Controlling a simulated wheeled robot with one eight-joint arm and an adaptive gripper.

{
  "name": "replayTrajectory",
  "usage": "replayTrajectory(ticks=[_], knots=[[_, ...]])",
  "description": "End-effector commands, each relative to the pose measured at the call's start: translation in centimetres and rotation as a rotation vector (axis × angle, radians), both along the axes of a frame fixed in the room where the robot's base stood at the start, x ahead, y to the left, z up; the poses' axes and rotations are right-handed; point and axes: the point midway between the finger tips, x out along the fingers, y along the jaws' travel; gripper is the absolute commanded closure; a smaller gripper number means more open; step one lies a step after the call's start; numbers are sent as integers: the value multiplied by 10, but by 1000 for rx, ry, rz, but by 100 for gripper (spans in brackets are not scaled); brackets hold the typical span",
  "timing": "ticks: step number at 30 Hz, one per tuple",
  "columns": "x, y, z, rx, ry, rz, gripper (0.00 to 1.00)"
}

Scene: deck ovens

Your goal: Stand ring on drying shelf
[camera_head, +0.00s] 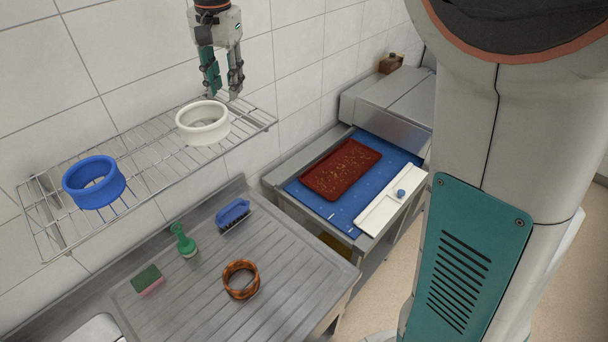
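The wire drying shelf (158,153) is fixed to the tiled wall. A white ring (204,123) rests on its right part and a blue ring (93,182) on its left part. A brown, copper-coloured ring (241,279) lies on the ribbed steel drainboard below. My gripper (222,92) hangs fingers down over the shelf's right part, near the white ring. Its two fingers are apart with nothing between them. It looks clear of the white ring, though the exact gap is hard to judge.
On the drainboard (288,247) are a blue brush (233,213), a green-handled brush (184,241) and a green-pink sponge (147,281). To the right, a blue mat (333,213) bears a red tray (341,170) and a white board (392,201). The shelf's middle is free.

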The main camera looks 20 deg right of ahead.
Motion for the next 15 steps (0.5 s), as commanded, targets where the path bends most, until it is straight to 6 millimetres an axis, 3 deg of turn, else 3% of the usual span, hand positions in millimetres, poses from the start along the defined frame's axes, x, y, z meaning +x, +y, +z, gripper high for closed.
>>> replayTrajectory(ticks=[1, 8, 15], knots=[[-17, -8, 2, 0, -27, 29, 70], [-85, -34, -3, -21, -162, 188, 70], [-156, -56, -28, -75, -300, 350, 70]])
